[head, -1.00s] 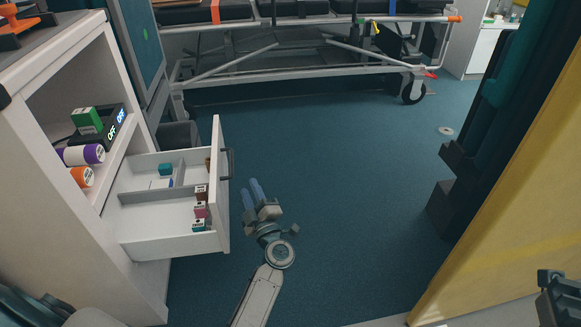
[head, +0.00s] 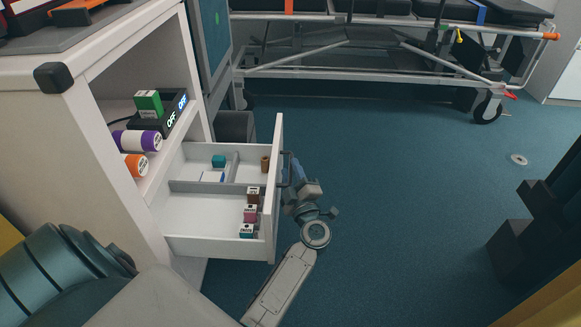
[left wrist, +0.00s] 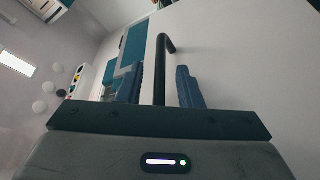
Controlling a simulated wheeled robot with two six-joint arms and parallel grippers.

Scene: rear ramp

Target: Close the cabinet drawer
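The white cabinet drawer (head: 196,246) is pulled out from the white cabinet (head: 110,150), with small boxes and bottles inside. Its dark handle (head: 284,168) is on the front panel, partly hidden by my left gripper (head: 292,168). My left gripper is at the outer side of the drawer front. In the left wrist view, the left gripper's blue fingers (left wrist: 160,88) stand apart, with the black handle (left wrist: 161,65) between them and gaps on both sides. My right gripper is not in view.
Shelf items, including a green box (head: 149,103) and a purple-banded roll (head: 138,140), sit above the drawer. A wheeled stretcher (head: 370,60) stands at the back. Dark blocky shapes (head: 540,220) stand at the right.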

